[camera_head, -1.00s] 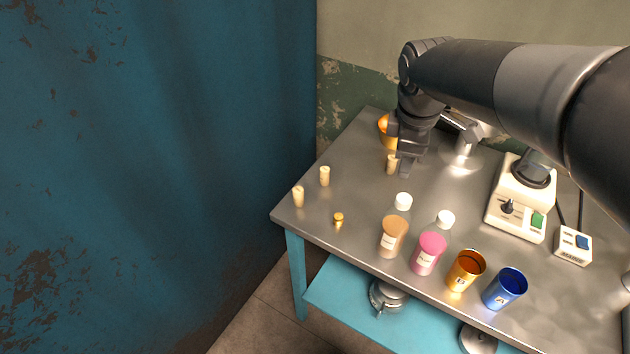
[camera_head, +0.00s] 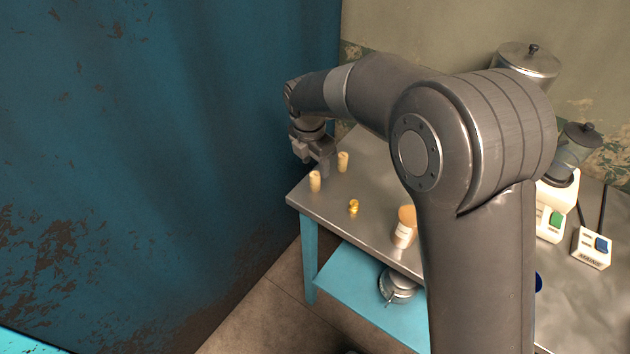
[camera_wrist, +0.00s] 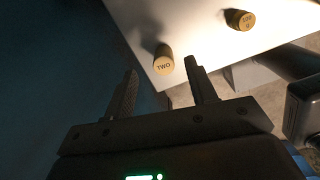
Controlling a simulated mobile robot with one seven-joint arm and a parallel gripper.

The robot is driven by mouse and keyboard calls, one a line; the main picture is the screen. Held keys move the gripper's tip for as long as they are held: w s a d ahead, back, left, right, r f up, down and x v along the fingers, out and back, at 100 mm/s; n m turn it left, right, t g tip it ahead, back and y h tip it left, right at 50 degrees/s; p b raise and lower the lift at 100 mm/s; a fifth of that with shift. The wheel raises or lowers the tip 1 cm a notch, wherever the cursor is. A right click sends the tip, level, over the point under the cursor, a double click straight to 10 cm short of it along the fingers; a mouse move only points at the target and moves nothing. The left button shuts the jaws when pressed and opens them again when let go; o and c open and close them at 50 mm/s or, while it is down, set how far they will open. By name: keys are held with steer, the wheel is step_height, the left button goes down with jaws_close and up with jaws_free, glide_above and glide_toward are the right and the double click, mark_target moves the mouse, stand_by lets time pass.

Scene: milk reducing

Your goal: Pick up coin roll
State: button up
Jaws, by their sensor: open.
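Two upright cream coin rolls stand at the table's left end in the head view, one at the front (camera_head: 315,181) and one behind it (camera_head: 343,162). My gripper (camera_head: 322,160) is at the left edge of the table, close above and behind the front roll. In the wrist view my gripper (camera_wrist: 162,75) is open and empty. A roll labelled TWO (camera_wrist: 163,64) shows beyond and between the fingertips, apart from them. A second short yellowish cylinder (camera_wrist: 240,19) with an unclear label lies farther to the right in that view.
The metal table (camera_head: 375,195) has a small gold piece (camera_head: 353,206) and a peach container (camera_head: 405,227) near its front edge. A blue wall or curtain (camera_head: 170,130) is close on the left. My arm hides much of the table. White devices (camera_head: 592,248) stand at right.

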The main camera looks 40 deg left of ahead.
mark_target(315, 175)
step_height(315, 175, down, 6)
steer(key=shift+d+f, duration=0.15)
steer(key=shift+f, duration=0.1)
steer(key=shift+c, duration=0.2)
steer(key=c, duration=1.1)
